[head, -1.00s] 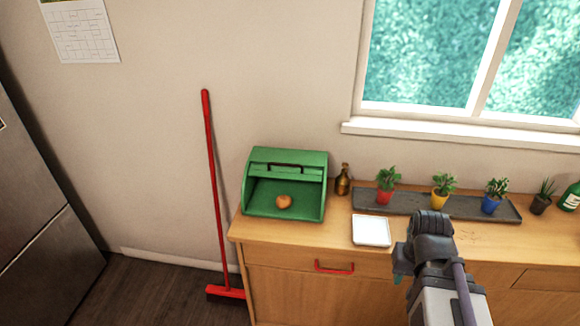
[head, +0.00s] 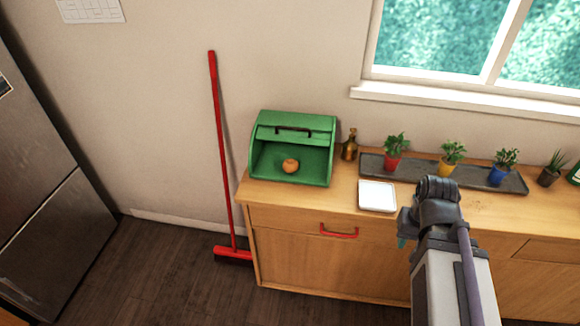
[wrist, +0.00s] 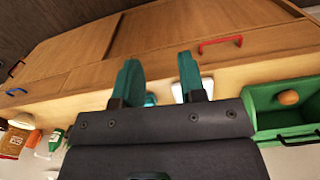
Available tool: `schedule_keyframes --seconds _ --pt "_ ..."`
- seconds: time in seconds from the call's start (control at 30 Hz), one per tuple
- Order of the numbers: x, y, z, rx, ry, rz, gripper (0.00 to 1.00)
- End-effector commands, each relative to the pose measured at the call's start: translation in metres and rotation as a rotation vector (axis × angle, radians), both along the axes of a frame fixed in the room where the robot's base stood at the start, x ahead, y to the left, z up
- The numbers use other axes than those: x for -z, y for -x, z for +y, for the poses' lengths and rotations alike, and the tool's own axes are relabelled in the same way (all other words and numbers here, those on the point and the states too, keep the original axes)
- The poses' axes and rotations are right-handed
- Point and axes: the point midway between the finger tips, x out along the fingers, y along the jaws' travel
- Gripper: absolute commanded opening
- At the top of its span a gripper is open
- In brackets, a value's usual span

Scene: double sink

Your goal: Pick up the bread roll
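The bread roll (head: 290,166) is small, round and orange-brown. It sits inside the open green bread box (head: 292,121) at the left end of the wooden counter. In the wrist view the roll (wrist: 288,98) shows at the right inside the green box (wrist: 262,125). My gripper (wrist: 160,75) shows two teal fingers set apart with nothing held between them. In the head view my arm is at the lower right, to the right of the box and well apart from it; the fingers there are mostly hidden behind the wrist.
A white square dish (head: 377,196) lies on the counter between the box and my arm. A brown bottle (head: 349,146) stands beside the box. A dark tray (head: 430,174) holds potted plants along the back. A red broom (head: 221,150) leans on the wall at left.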

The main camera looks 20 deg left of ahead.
Motion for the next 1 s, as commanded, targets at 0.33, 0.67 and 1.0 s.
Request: schedule_keyframes --seconds 0.33,0.67,1.0 --pt "0.0000 0.0000 0.0000 0.000 0.000 0.000 0.37" --pt "0.0000 0.0000 0.0000 0.000 0.000 0.000 0.66" --pt "0.0000 0.0000 0.0000 0.000 0.000 0.000 0.90"
